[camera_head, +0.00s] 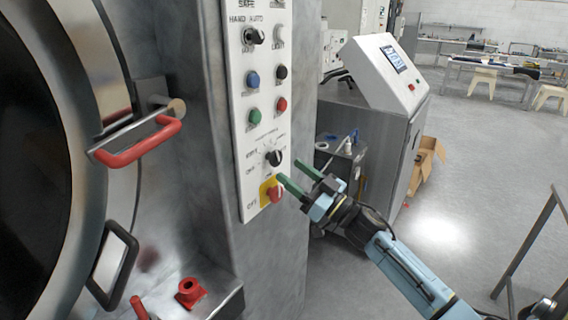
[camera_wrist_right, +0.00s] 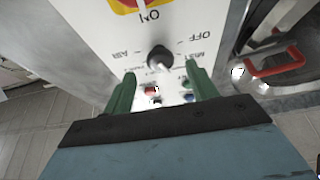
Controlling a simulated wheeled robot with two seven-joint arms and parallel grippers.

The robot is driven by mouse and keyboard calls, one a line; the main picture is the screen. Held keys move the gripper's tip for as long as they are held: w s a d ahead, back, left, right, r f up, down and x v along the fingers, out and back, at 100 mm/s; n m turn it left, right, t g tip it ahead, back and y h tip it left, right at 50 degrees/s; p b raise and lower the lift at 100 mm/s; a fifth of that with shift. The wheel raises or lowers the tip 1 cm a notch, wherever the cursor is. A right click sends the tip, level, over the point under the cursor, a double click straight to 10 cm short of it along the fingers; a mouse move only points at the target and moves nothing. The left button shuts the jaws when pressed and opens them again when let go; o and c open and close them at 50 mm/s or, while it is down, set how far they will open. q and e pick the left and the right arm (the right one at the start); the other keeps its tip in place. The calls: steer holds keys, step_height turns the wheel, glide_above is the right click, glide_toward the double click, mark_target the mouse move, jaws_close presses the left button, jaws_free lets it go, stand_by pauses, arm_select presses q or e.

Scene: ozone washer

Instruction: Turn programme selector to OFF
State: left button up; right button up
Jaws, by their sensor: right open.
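The programme selector (camera_head: 273,158) is a black rotary knob low on the white control panel (camera_head: 238,100), just above the red knob on a yellow plate. It also shows in the right wrist view as a black knob (camera_wrist_right: 160,57) with a light pointer mark, with lettering around it that includes OFF. My right gripper (camera_head: 291,176) comes in from the right with its two green fingers open. In the right wrist view the fingers (camera_wrist_right: 162,85) lie on either side of the knob's line, with the knob beyond their tips. They appear apart from it. My left gripper is not in view.
A red knob on a yellow plate (camera_head: 274,193) sits right below the selector. Several coloured buttons and a black switch (camera_head: 254,36) are higher on the panel. A red door handle (camera_head: 140,142) juts out at left. Open floor lies at right.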

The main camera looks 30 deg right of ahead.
mark_target(278, 161)
steer(key=shift+x, duration=1.9)
steer(key=shift+c, duration=0.4)
steer(key=c, duration=0.9)
